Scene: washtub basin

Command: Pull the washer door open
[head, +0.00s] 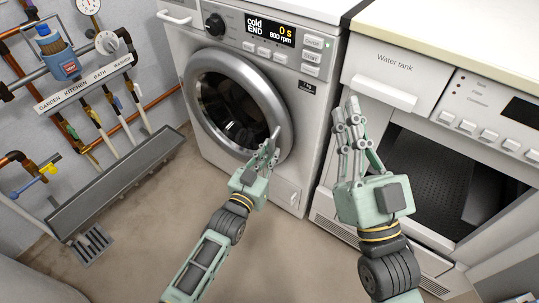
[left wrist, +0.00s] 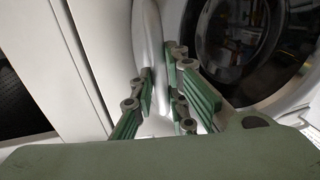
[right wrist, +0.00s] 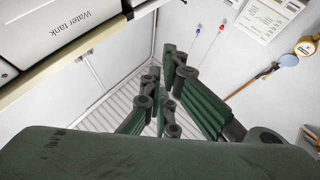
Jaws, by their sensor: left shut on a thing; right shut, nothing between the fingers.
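The white washer (head: 242,90) stands at the back centre with its round door (head: 200,85) in a silver ring. The door looks closed or nearly so; I cannot tell exactly. My left gripper (head: 271,145) is at the right edge of the door ring. In the left wrist view, its fingers are shut on the silver door rim (left wrist: 151,45), with the dark door glass (left wrist: 235,45) beside them. My right gripper (head: 350,120) is shut and empty, raised in front of the dryer's left side. In the right wrist view, its fingers (right wrist: 160,88) have nothing between them.
A white dryer (head: 365,60) marked "Water tank" stands right of the washer, its lower front showing a dark opening (head: 425,165). Pipes and valves line the left wall above a grey trough (head: 115,190). A floor drain (head: 91,244) lies at the left. The beige floor (head: 130,245) is clear before the washer.

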